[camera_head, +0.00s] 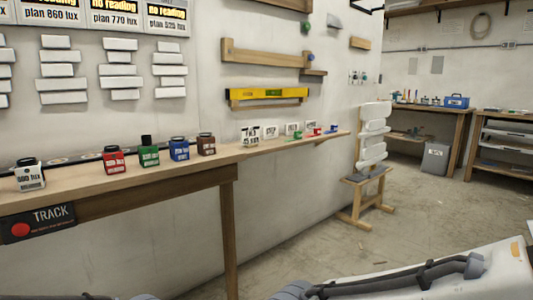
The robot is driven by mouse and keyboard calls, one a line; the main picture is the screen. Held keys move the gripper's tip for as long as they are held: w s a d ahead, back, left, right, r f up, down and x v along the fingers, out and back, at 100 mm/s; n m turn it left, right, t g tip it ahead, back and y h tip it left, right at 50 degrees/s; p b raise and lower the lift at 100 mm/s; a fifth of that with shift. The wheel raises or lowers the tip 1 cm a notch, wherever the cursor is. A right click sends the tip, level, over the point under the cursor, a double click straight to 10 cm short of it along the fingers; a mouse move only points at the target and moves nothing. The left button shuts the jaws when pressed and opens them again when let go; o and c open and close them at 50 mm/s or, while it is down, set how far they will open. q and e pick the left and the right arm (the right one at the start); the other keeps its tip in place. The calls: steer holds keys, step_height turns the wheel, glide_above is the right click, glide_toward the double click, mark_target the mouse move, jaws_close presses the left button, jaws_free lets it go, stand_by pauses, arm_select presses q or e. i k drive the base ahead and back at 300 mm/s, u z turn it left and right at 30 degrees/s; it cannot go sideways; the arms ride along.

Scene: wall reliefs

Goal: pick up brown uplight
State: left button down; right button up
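The brown uplight (206,145) is a small brown box with a dark top and a pale label on its front. It stands upright on the wooden bench (150,175) along the wall, at the right end of a row of similar uplights. The blue uplight (179,150) is just left of it. Parts of my own arms show along the bottom edge, apart from the bench. Neither of my grippers is in view.
Green (149,154), red (113,160) and white (29,176) uplights stand further left. A narrow ledge (325,136) with small cards continues right. A wooden stand (362,190) holds white blocks.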

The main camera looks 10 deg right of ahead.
mark_target(205, 145)
steer(key=z, duration=0.65)
steer(key=i, duration=0.95)
steer(key=u, duration=0.25)
